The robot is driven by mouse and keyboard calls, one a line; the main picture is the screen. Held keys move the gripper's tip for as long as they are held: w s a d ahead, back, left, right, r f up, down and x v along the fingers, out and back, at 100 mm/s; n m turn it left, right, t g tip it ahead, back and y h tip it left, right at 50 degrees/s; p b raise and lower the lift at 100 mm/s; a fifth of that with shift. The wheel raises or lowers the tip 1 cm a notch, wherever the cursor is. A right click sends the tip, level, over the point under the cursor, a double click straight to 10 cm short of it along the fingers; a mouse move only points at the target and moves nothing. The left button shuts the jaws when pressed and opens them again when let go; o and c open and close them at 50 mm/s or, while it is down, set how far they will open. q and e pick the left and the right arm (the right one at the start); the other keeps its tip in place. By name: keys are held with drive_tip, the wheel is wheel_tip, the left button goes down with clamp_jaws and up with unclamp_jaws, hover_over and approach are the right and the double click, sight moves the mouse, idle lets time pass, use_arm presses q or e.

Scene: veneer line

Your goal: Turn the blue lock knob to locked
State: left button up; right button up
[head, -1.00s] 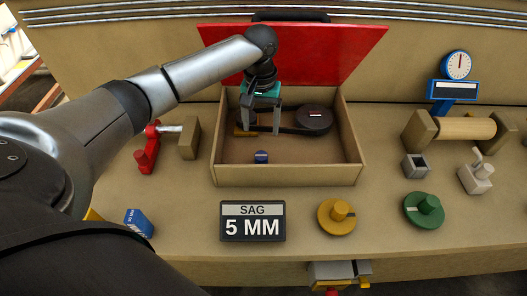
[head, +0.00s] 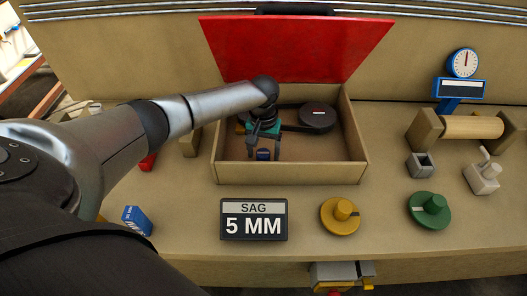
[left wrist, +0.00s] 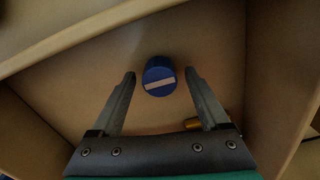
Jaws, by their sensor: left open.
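The blue lock knob (head: 263,154) is on the floor of the open wooden box (head: 290,174), near its front wall. In the left wrist view the knob (left wrist: 158,80) is a small blue cylinder with a pale bar across its face, lying nearly level with a slight tilt. My left gripper (head: 264,152) is inside the box, above the knob. Its two fingers stand open on either side of the knob (left wrist: 160,76), with a gap on each side. My right gripper does not show.
The box's red lid (head: 295,48) stands open behind. A black wheel (head: 317,116) with a belt is in the box. In front are a sign reading SAG 5 MM (head: 253,220), a yellow knob (head: 340,217) and a green knob (head: 429,210). A blue dial gauge (head: 461,75) stands right.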

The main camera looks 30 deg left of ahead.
use_arm(q)
clamp_jaws()
idle(0.5)
drive_tip(key=shift+r, duration=0.1)
drive_tip(key=m+p, duration=0.2)
drive_tip(key=m, duration=0.1)
drive_tip(key=m+p, duration=0.1)
drive_tip(key=m, duration=0.3)
drive_tip(key=shift+d+m+p, duration=0.1)
drive_tip(key=shift+m+p, duration=0.2)
drive_tip(key=shift+p, duration=0.05)
drive_tip(key=m, duration=0.5)
drive_tip(key=shift+d+p, duration=0.1)
drive_tip(key=shift+p, duration=0.3)
drive_tip(key=m, duration=0.5)
drive_tip(key=shift+m, duration=0.3)
